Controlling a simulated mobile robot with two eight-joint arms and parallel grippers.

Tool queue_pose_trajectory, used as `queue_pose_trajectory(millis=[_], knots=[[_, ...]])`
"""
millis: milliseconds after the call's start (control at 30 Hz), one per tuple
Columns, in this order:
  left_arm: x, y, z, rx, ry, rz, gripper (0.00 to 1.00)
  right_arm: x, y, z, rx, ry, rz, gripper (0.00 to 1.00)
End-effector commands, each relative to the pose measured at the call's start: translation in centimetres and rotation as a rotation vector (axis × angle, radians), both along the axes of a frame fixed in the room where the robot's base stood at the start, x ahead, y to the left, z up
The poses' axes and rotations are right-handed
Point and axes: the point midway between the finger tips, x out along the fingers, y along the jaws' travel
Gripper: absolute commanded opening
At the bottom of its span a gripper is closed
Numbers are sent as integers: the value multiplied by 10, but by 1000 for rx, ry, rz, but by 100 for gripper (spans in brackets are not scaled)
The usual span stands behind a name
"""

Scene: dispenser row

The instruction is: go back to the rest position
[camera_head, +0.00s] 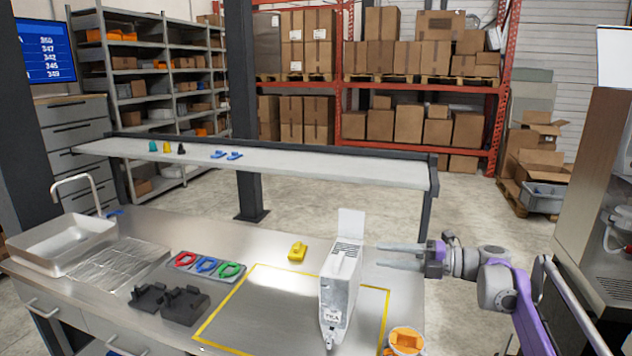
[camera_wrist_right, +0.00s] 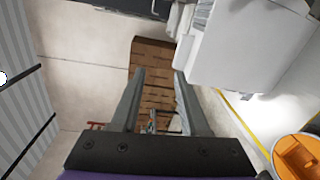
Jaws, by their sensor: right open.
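My right gripper (camera_head: 380,256) reaches in from the right of the head view, open and with nothing between its fingers. Its fingertips point at a light grey dispenser (camera_head: 340,285) and end just to the right of it, apparently apart from it. The dispenser stands upright, lid raised, inside a yellow outline on the steel worktop (camera_head: 262,300). In the right wrist view, the open gripper (camera_wrist_right: 158,82) has the dispenser (camera_wrist_right: 240,45) to the right of its fingers. My left gripper is not in view.
An orange-topped cup (camera_head: 405,341) stands at the worktop's front right. A yellow piece (camera_head: 297,251) lies behind the outline. A tray of coloured rings (camera_head: 208,265) and black holders (camera_head: 183,305) lie left. A raised shelf (camera_head: 290,165) runs along the back.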

Motion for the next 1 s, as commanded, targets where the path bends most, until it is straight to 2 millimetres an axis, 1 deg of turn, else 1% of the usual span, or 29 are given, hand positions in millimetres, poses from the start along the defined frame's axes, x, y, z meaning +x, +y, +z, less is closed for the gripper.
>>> queue_pose_trajectory(millis=[33,167,267,367,400,467,500,567,600,667,700,733,767,800,867,900,967,1000], knots=[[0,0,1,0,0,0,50,-9,10,-3,-66,-60,7,45],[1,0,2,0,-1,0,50,-34,31,-18,-268,-254,45,45],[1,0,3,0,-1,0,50,-60,45,-34,-447,-431,105,45],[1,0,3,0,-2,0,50,-96,57,-54,-653,-650,211,45],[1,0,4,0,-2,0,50,-112,60,-64,-739,-748,269,45],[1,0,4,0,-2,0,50,-137,63,-80,-867,-900,371,45],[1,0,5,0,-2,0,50,-155,64,-91,-948,-1002,449,45],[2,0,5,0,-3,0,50,-181,63,-107,-1060,-1157,579,45],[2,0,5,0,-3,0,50,-199,61,-119,-1128,-1259,675,45],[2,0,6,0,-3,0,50,-225,57,-136,-1219,-1414,835,45],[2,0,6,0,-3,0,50,-243,53,-147,-1271,-1515,951,45],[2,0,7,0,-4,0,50,-256,50,-156,-1305,-1591,1042,45],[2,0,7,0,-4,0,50,-269,46,-165,-1333,-1666,1139,45],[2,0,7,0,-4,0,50,-285,41,-176,-1363,-1765,1275,45],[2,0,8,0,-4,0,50,-309,32,-193,-1387,-1904,1488,45],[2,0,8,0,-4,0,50,-323,26,-204,-1387,-1987,1632,45],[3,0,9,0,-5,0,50,-342,17,-219,-1370,-2096,1840,45],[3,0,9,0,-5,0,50,-352,11,-227,1286,2055,-1880,45]])
